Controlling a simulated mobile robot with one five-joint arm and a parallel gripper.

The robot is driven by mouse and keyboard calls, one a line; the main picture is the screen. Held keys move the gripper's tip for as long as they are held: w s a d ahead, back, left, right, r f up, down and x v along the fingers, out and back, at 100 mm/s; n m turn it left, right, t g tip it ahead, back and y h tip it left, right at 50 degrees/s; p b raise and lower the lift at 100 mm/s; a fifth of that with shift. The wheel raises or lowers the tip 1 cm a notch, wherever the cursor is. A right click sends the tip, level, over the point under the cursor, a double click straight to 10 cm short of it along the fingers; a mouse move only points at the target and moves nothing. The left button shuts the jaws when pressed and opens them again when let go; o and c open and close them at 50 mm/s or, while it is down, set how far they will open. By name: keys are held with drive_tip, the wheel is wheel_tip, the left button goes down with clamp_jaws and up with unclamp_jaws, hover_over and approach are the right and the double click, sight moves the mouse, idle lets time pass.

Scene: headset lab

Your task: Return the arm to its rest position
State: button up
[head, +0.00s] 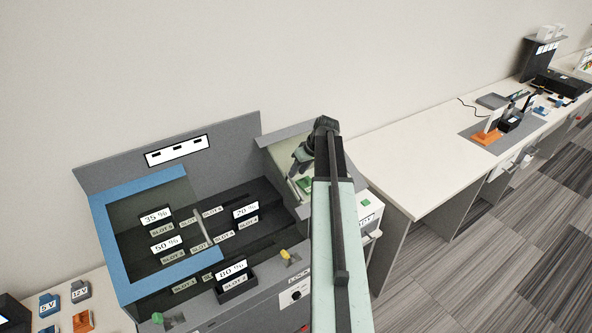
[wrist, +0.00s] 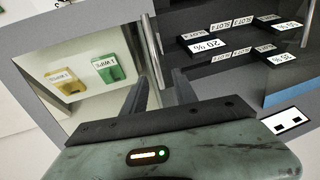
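My arm (head: 338,235) reaches up and forward from the bottom of the head view, past the right side of the grey slotted station. It bends down at its far end, and my gripper (head: 300,162) hangs over the light bay at the station's right.
The station has a blue-framed opening (head: 112,246) and percent-labelled blocks in slots. Its right bay holds a green wipe pack (wrist: 107,68) and a yellow one (wrist: 65,82). A white bench (head: 425,160) runs right with headset gear. Small labelled blocks (head: 80,291) lie lower left.

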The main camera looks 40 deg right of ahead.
drive_tip(key=shift+f, duration=0.1)
drive_tip(key=w+a+f+g+b, duration=0.1)
drive_tip(key=a+f+g+b, duration=0.2)
drive_tip(key=a, duration=1.6)
drive_tip(key=s+a+f, duration=0.1)
drive_tip(key=s+a, duration=0.1)
drive_tip(key=a, duration=0.6)
drive_tip(key=s+a+f+g+h+b, duration=0.1)
drive_tip(key=s+a+f, duration=0.1)
drive_tip(key=a, duration=0.6)
drive_tip(key=s+a+f+n+b, duration=0.1)
drive_tip(key=s+a, duration=0.3)
drive_tip(key=a, duration=0.4)
drive_tip(key=shift+a+f+g+h, duration=0.2)
drive_tip(key=shift+a+g+h, duration=0.1)
drive_tip(key=shift+a+h, duration=0.1)
